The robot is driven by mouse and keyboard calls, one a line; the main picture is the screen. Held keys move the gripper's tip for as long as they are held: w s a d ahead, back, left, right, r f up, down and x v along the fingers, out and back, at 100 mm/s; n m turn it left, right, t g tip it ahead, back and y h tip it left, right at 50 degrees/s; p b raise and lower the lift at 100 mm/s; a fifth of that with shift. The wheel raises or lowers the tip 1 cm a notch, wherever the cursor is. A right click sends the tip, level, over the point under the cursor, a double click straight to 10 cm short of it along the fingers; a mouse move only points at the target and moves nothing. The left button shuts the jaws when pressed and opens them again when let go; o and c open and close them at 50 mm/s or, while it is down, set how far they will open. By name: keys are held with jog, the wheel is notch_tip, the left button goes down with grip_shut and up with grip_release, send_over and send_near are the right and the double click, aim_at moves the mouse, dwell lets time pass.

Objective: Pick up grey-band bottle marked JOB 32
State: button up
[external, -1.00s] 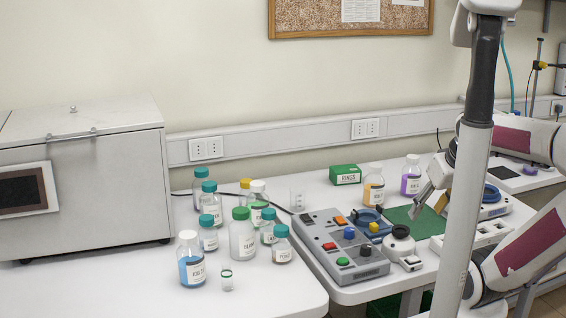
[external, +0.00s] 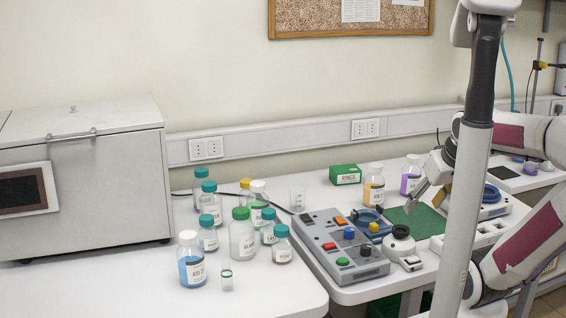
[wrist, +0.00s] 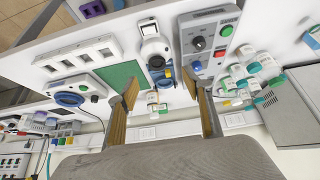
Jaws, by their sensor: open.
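No label clearly reads JOB 32 at this size, and I cannot make out a grey band. In the external view, a white-capped bottle with orange contents (external: 374,184) and one with purple contents (external: 410,175) stand at the back of the right table. Another white-capped bottle, with blue contents (external: 192,262), stands at the front of the left table; its JOB number is unclear. My gripper (external: 424,199) is open and empty above the green mat, in front of the purple bottle. In the wrist view my gripper (wrist: 161,88) shows two spread fingers, with small bottles (wrist: 153,98) beyond them.
A grey control box (external: 340,245) with coloured buttons stands left of my gripper. A green box (external: 345,175) is behind it. Several green-, teal- and yellow-capped bottles (external: 242,236) crowd the left table, with a small vial (external: 227,281).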

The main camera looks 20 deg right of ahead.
jog(key=w+d+m+t+h, duration=0.1)
jog(key=w+d+t, duration=0.3)
jog(key=w, duration=1)
jog(key=m+t+h, duration=0.1)
jog(key=t+h, duration=0.1)
jog(key=t, duration=0.2)
send_near(415, 159)
jog(key=w+a+r, duration=0.1)
jog(key=a+r, duration=0.1)
jog(key=a, duration=0.5)
jog(key=w+d+f+m+t+h, duration=0.1)
jog(key=w+d+f+t+h, duration=0.1)
jog(key=d, duration=0.5)
jog(key=shift+w+d+f+t, duration=0.25)
jog(key=shift+w+f+t, duration=0.4)
jog(key=shift+f, duration=0.75)
jog(key=shift+w, duration=0.1)
jog(key=shift+x, duration=1.2)
jog(key=shift+w, duration=0.15)
jog(key=shift+f+x, duration=0.1)
jog(key=shift+x, duration=1.15)
jog(key=shift+f+x, duration=0.15)
jog(key=shift+x, duration=1.1)
jog(key=shift+d, duration=0.15)
